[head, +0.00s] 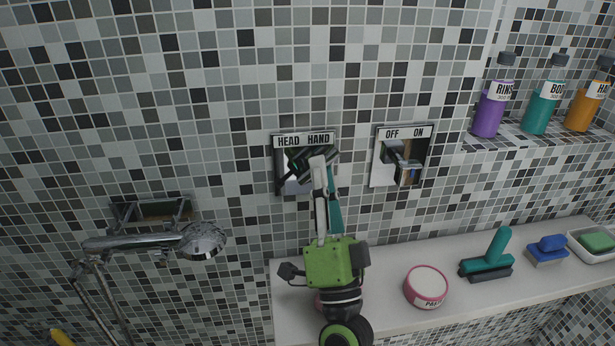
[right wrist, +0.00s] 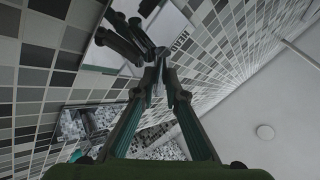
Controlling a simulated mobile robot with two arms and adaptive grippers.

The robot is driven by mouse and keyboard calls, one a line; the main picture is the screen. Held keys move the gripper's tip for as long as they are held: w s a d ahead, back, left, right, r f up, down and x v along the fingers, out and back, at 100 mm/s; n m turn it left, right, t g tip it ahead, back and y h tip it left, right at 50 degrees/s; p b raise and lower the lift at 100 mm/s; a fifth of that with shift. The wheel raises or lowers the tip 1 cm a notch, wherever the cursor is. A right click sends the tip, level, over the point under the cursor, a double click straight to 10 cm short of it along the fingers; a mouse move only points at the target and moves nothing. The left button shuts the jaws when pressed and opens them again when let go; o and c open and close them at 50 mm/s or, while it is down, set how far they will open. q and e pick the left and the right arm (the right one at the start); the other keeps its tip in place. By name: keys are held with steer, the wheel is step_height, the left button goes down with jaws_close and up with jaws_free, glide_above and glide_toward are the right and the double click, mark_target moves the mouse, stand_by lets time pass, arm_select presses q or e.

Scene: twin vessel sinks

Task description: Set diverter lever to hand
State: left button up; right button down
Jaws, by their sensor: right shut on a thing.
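The diverter plate (head: 281,180), marked HEAD on the left and HAND on the right, is on the tiled wall. Its dark lever (head: 298,158) shows in front of the plate, partly hidden by my right gripper (head: 322,158). That gripper reaches up from below, its fingers shut on the lever near the HAND side. The right wrist view shows the gripper's fingertips (right wrist: 162,62) close together by the dark lever (right wrist: 125,42); the exact contact is hard to see. The lever's exact angle is partly hidden. My left gripper is not in view.
An OFF/ON lever plate (head: 385,175) is just to the right. A chrome hand shower (head: 140,243) hangs at left. The ledge (head: 390,258) holds a pink tin (head: 427,285), a teal squeegee (head: 490,260) and a blue sponge (head: 548,248). Bottles (head: 491,108) stand on the upper shelf.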

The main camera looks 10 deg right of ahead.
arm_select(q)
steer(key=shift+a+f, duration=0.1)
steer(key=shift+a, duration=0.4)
arm_select(e)
steer(key=shift+d+m+h, duration=0.1)
steer(key=shift+m+h, duration=0.3)
steer(key=shift+m, duration=0.2)
steer(key=c, duration=2)
jaws_free()
steer(key=shift+c, duration=0.2)
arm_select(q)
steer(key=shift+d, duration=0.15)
arm_select(e)
steer(key=shift+s+f, duration=0.1)
steer(key=shift+f, duration=0.05)
steer(key=v, duration=1.1)
steer(key=shift+s+f, duration=0.2)
steer(key=shift+s, duration=0.1)
